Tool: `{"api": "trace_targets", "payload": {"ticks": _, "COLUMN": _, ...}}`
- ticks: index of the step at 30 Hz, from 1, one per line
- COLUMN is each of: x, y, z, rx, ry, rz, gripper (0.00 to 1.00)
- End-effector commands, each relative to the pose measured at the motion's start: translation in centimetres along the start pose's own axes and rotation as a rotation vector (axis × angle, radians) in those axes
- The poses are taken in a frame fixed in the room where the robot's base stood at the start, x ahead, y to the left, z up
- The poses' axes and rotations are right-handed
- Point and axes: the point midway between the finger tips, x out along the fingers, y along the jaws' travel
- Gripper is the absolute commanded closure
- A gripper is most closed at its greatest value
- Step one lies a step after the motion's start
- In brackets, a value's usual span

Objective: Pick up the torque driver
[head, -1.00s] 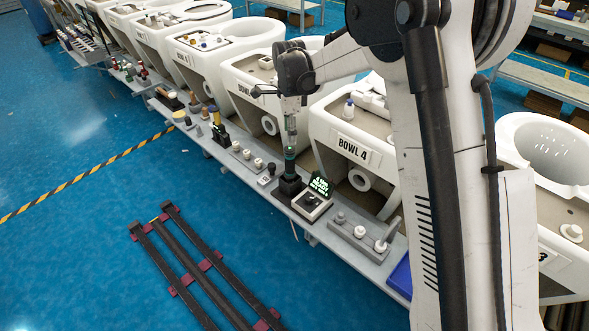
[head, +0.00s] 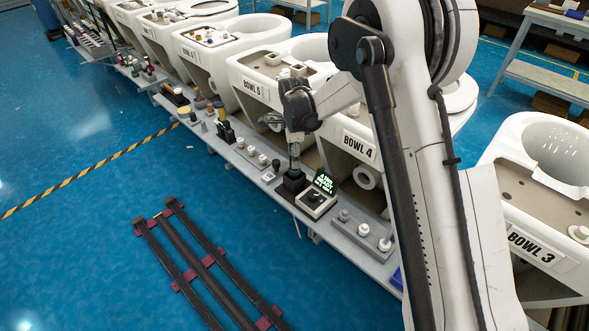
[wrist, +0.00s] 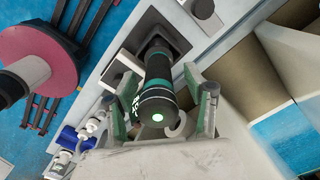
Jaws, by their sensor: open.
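The torque driver (wrist: 158,82) is a dark cylinder with green bands and a small lit green spot on its end. It stands upright in a black square holder (head: 292,185) on the grey bench shelf; in the head view the driver (head: 294,165) shows only as a narrow piece below my wrist. My gripper (wrist: 161,92) is open, with one green-padded finger on each side of the driver's upper part. Whether either finger touches it, I cannot tell. In the head view my gripper (head: 296,150) is lowered over the driver, its fingers hard to make out.
A small box with a lit display (head: 317,198) stands just right of the holder. White knobs on a grey block (head: 363,228) sit farther right. The toilet labelled BOWL 4 (head: 362,145) rises close behind. Blue floor (head: 100,260) in front is open apart from dark rails (head: 190,255).

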Motion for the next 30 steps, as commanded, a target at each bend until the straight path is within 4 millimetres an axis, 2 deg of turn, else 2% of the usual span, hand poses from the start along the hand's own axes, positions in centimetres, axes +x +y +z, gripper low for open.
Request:
{"api": "trace_targets", "payload": {"ticks": 3, "x": 1.9, "y": 0.2, "z": 0.1, "rx": 0.000, "ry": 0.000, "rz": 0.000, "gripper": 0.52}}
{"api": "trace_targets", "payload": {"ticks": 6, "x": 2.9, "y": 0.2, "z": 0.1, "rx": 0.000, "ry": 0.000, "rz": 0.000, "gripper": 0.52}}
{"api": "trace_targets", "payload": {"ticks": 14, "x": 3.1, "y": 0.2, "z": 0.1, "rx": 0.000, "ry": 0.000, "rz": 0.000, "gripper": 0.53}}
{"api": "trace_targets", "payload": {"ticks": 24, "x": 3.1, "y": 0.2, "z": 0.1, "rx": 0.000, "ry": 0.000, "rz": 0.000, "gripper": 0.98}}
{"api": "trace_targets", "payload": {"ticks": 30, "x": 3.0, "y": 0.2, "z": 0.1, "rx": 0.000, "ry": 0.000, "rz": 0.000, "gripper": 1.00}}
